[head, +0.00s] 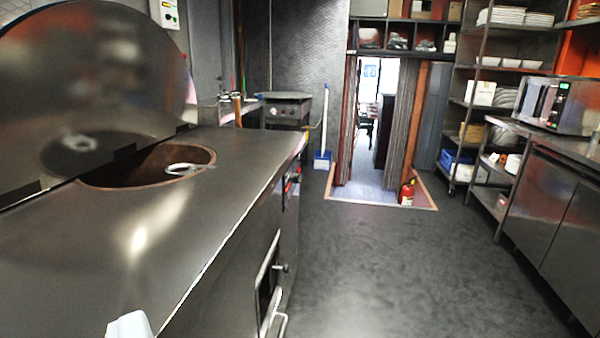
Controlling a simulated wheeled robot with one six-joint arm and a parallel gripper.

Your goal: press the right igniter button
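The steel tandoor counter (150,235) fills the left side, with a round opening (105,180) in its top. Small red and dark controls (291,180) sit at the far end of its front face, seen edge-on. I cannot tell whether an igniter button is among them. A knob or handle end (282,268) sticks out lower on the front, beside a door handle (264,258). A pale piece at the bottom edge (130,326) looks like part of my gripper, over or in front of the counter's near edge. Its fingers are cut off, so open or shut cannot be seen.
A large round lid (100,60) stands raised behind the opening. The dark floor (400,270) is clear between the counter and the right-hand cabinets (545,200). A red fire extinguisher (407,192) stands by the far doorway. A microwave (553,103) sits on the right counter.

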